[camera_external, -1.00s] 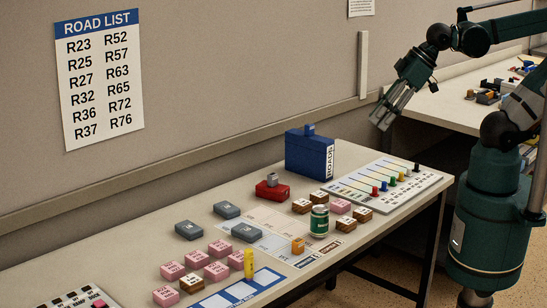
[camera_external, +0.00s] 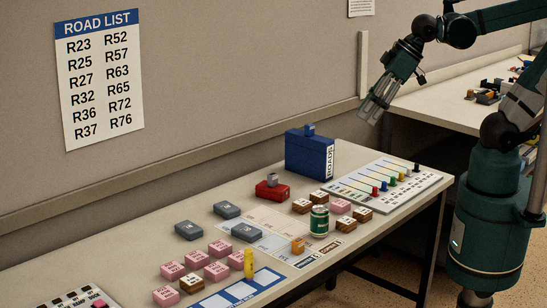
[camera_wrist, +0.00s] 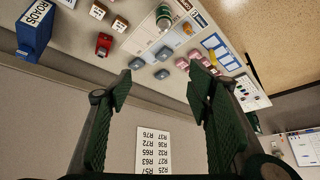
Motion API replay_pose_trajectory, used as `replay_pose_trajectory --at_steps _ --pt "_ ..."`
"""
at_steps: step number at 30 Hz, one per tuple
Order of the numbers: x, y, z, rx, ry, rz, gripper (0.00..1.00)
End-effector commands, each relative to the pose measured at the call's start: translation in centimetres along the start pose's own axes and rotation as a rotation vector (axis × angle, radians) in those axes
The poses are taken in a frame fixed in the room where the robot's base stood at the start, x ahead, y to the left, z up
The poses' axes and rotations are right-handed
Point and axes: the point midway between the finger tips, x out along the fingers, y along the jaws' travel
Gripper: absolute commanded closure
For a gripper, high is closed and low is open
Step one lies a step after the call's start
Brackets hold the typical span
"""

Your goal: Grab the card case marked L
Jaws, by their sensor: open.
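Three dark grey cases lie flat on the table: one at the left (camera_external: 189,230), one at the back (camera_external: 227,210) and one at the right (camera_external: 246,232). Their markings are too small to read, so I cannot tell which bears the L. In the wrist view the grey cases show beyond my fingertips (camera_wrist: 138,63). My gripper (camera_external: 372,114) is open and empty, high above the table's back right, well apart from the cases. In the wrist view its two fingers are spread wide (camera_wrist: 160,86).
A blue ROADS box (camera_external: 309,155), a red stapler-like object (camera_external: 272,190) and a slider panel (camera_external: 385,184) stand on the right. Brown and pink blocks surround a green can (camera_external: 319,221). The wall is behind.

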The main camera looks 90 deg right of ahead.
Motion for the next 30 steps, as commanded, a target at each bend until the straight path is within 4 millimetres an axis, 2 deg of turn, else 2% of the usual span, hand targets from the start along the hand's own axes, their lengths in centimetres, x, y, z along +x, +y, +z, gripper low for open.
replay_pose_trajectory --at_steps 3,14,30 --pt "0.5 -0.1 -2.0 0.023 -0.015 0.003 0.49" --pt "2.7 -0.3 -7.1 0.098 -0.065 0.018 0.49" --pt "8.0 -0.8 -14.5 0.21 -0.136 0.047 0.49"
